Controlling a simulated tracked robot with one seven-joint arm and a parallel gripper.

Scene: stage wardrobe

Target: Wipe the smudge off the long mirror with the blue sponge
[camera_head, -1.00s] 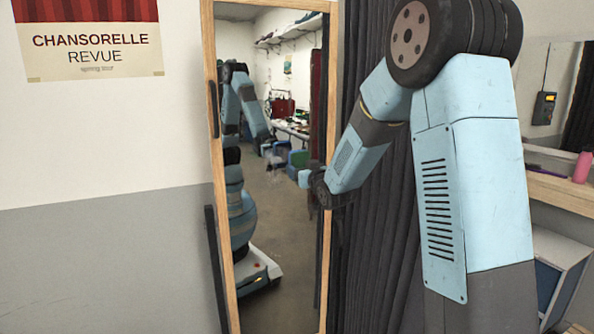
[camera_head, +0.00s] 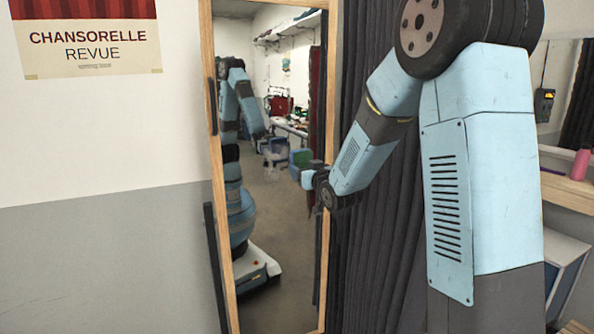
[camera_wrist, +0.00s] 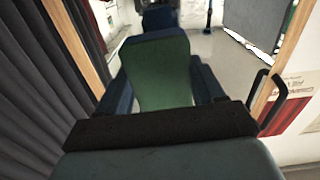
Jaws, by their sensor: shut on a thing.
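The long mirror (camera_head: 275,225) stands in a light wooden frame, slightly left of centre in the head view. It reflects my robot body and the room. In the wrist view my gripper (camera_wrist: 160,78) is shut on the blue sponge (camera_wrist: 160,40), which shows a blue edge and a dark green face between the dark fingers. The sponge points toward the mirror glass; I cannot tell whether it touches. In the head view my wrist is at the mirror's right side, and the sponge is hard to make out. A faint pale patch (camera_head: 275,154) shows mid-glass; I cannot tell whether it is the smudge or a reflection.
A dark pleated curtain (camera_head: 368,240) hangs right of the mirror, close behind my arm. A poster (camera_head: 88,42) is on the wall at left. At right are a wooden counter (camera_head: 567,190) and a pink bottle (camera_head: 581,163). A dark handle (camera_head: 212,105) is on the mirror's left frame.

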